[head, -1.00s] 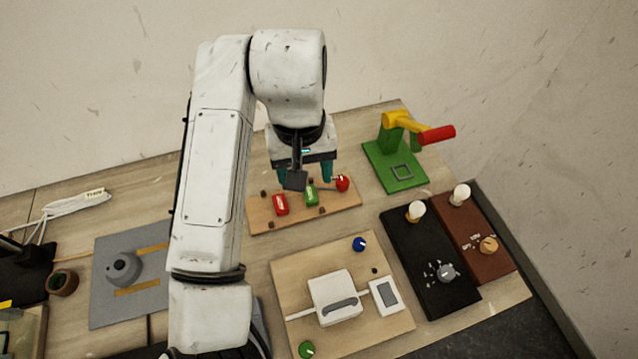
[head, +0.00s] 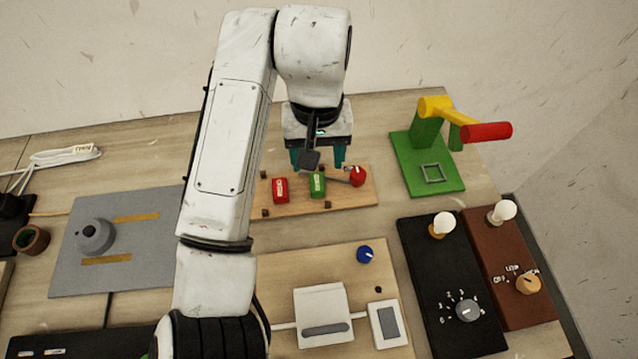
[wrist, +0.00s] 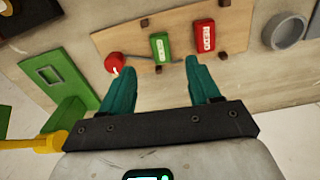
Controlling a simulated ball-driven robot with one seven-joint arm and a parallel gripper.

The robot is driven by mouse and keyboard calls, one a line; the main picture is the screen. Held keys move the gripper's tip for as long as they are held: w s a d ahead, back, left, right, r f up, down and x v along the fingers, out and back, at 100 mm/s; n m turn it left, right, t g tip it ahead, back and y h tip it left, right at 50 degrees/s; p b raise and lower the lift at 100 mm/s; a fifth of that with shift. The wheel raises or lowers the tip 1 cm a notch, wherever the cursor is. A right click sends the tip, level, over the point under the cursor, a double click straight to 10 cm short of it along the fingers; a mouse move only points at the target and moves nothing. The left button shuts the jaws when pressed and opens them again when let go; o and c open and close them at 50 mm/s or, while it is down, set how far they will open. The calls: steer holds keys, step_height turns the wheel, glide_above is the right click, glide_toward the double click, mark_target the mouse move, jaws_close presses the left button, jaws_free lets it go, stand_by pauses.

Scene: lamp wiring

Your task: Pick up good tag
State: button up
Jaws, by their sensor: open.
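A green tag (head: 317,186) with a pale label lies on a wooden board (head: 345,200). It also shows in the wrist view (wrist: 160,46). A red tag (head: 280,190) with a similar label lies to its left, and shows right of the green one in the wrist view (wrist: 204,36). The writing is too small to read. My gripper (head: 318,160) is open and empty above the board's back edge. Its teal fingers (wrist: 161,72) point toward the board in the wrist view, with the green tag beyond the gap between them.
A red knob (head: 357,176) on a rod sits beside the green tag. A green stand with a yellow and red crank (head: 487,131) is at right. Lamp boards (head: 420,270) stand front right. A board with a white box (head: 322,305) is in front; a grey plate (head: 75,265) is at left.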

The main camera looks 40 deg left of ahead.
mark_target(318, 184)
step_height(318, 184, down, 9)
steer(key=shift+w+a+r+p, duration=0.1)
steer(key=shift+a+r+p, duration=0.1)
steer(key=shift+p, duration=0.5)
steer(key=shift+d, duration=0.1)
steer(key=c, duration=1.1)
steer(key=shift+r, duration=0.2)
